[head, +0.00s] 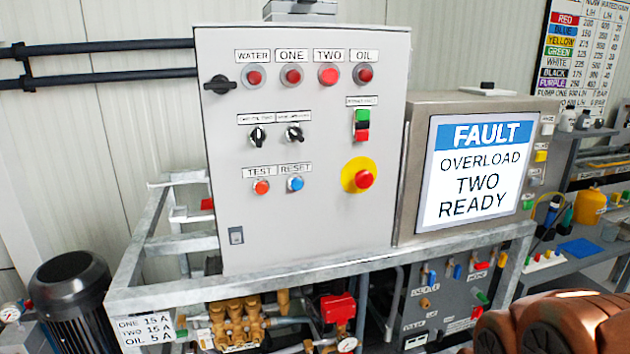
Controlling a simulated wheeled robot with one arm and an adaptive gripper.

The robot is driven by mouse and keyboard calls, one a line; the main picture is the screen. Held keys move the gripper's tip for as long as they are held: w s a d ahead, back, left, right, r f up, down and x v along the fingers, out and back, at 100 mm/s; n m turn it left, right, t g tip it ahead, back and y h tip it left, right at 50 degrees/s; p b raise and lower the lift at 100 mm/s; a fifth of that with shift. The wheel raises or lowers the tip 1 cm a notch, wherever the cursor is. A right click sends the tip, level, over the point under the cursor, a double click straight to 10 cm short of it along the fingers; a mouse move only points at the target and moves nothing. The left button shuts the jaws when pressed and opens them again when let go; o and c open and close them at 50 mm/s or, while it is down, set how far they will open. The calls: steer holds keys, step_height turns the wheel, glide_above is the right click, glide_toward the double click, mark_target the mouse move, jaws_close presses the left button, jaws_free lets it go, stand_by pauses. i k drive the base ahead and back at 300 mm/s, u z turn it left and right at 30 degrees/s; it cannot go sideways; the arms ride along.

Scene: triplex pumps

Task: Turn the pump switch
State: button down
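The grey control cabinet (310,225) stands in the middle of the head view with its door shut. Two small black rotary switches, a left one (258,137) and a right one (295,133), sit on the door under labels too small to read surely. The left knob looks about upright; the right one looks tilted. A larger black rotary handle (220,84) is at the door's upper left. Red lamps above are labelled WATER (254,78), ONE (292,76), TWO (328,75) and OIL (364,74); TWO looks brightest. My gripper is not in view.
A screen (478,170) reads FAULT, OVERLOAD TWO, READY. The door carries a red emergency stop (362,178), a green-and-red button pair (362,125), TEST (262,187) and RESET (295,183). A metal frame (320,268) runs below. A brown part of my arm fills the lower right.

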mark_target(257, 135)
steer(key=z, duration=1.85)
steer(key=k, duration=1.25)
steer(key=u, duration=1.7)
steer(key=i, duration=0.5)
steer(key=u, duration=0.1)
